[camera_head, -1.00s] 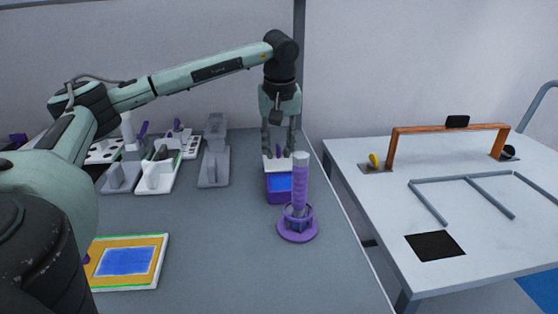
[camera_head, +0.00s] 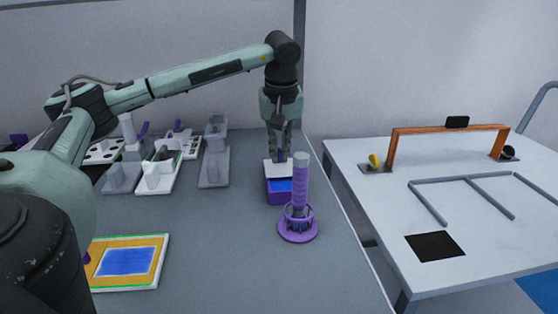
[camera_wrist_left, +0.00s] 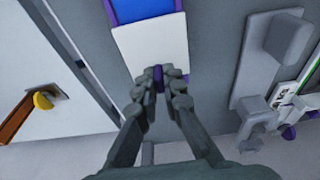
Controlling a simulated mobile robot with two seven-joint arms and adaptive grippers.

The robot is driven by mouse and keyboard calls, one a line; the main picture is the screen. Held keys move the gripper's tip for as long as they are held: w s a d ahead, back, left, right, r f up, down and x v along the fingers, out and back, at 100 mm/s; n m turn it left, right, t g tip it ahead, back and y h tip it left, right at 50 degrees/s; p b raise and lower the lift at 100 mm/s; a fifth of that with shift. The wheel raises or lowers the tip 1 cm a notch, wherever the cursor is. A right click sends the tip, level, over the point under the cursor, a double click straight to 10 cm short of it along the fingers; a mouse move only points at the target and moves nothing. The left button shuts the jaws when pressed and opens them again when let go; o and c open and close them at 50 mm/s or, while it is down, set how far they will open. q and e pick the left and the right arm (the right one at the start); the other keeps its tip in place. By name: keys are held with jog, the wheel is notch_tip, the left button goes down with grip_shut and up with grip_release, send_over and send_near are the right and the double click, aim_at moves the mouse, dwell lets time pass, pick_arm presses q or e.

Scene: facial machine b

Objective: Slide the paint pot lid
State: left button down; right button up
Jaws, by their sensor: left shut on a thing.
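The paint pot is a purple box (camera_head: 281,197) with blue inside, on the grey table behind the purple cylinder stand. Its white lid (camera_head: 272,167) covers the far part and leaves a blue strip open at the near side. In the wrist view the white lid (camera_wrist_left: 151,48) lies beside the blue opening (camera_wrist_left: 142,10). A small purple handle (camera_wrist_left: 158,78) stands at the lid's edge. My left gripper (camera_head: 281,155) points down over the lid; in the wrist view its fingers (camera_wrist_left: 159,80) are closed on the handle. My right gripper is out of view.
A purple cylinder on a ringed stand (camera_head: 299,205) is just in front of the pot. A grey holder (camera_head: 214,165) and white racks (camera_head: 160,172) stand to the left. A framed blue panel (camera_head: 128,262) lies front left. A white table (camera_head: 460,225) is at right.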

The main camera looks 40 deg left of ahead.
aim_at(282, 173)
pick_arm(q)
jog(key=shift+s+d+f, duration=0.35)
jog(key=shift+s+d, duration=0.1)
jog(key=shift+d, duration=0.1)
jog(key=shift+s+d+f, duration=0.3)
jog(key=shift+s+d, duration=0.1)
jog(key=shift+d, duration=0.25)
jog(key=shift+s+d, duration=0.85)
jog(key=shift+d, duration=0.1)
jog(key=c, duration=1.8)
grip_release()
jog(key=shift+w, duration=0.1)
jog(key=shift+a, duration=0.15)
jog(key=shift+r, duration=0.1)
jog(key=shift+w+a+r+p, duration=0.1)
jog(key=shift+a+r+p, duration=0.05)
jog(key=shift+r+p, duration=2.1)
